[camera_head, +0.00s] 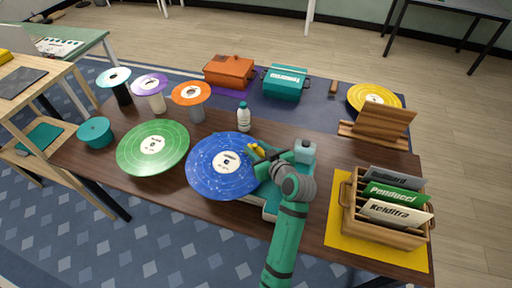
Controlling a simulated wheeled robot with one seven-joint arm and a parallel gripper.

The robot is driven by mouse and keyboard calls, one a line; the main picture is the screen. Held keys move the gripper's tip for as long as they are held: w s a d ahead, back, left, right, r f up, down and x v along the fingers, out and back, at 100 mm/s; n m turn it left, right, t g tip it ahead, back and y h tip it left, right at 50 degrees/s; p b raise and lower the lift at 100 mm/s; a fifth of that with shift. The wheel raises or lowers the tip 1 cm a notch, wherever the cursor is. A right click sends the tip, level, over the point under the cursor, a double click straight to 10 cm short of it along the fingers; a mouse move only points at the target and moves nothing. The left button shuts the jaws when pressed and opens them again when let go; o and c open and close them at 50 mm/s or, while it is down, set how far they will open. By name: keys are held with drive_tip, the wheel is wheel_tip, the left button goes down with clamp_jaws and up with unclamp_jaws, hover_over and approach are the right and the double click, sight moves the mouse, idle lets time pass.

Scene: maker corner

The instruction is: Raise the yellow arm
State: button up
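A blue speckled record (212,177) with a white label lies on a turntable with a pale teal base (250,196), partly hidden by my arm. A small yellow part (254,149), which looks like the yellow arm, shows at the record's upper right edge. Most of it is hidden by my gripper, so I cannot tell if it is raised or touching the record. My gripper (263,154) is over the right side of the turntable, right beside the yellow part. Its fingers are too small and covered to tell open from shut, or whether they touch it.
A green record (140,150) lies left. A white bottle (243,119) stands behind the turntable. A wooden crate of sleeves (385,232) stands right on a yellow mat (343,254). Behind are disc-topped stands, an orange box (229,73), a teal box (285,84) and a wooden rack (383,124).

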drive_tip(key=shift+w+d+f, duration=0.2)
drive_tip(key=shift+w, duration=0.3)
clamp_jaws()
drive_tip(key=shift+a, duration=0.15)
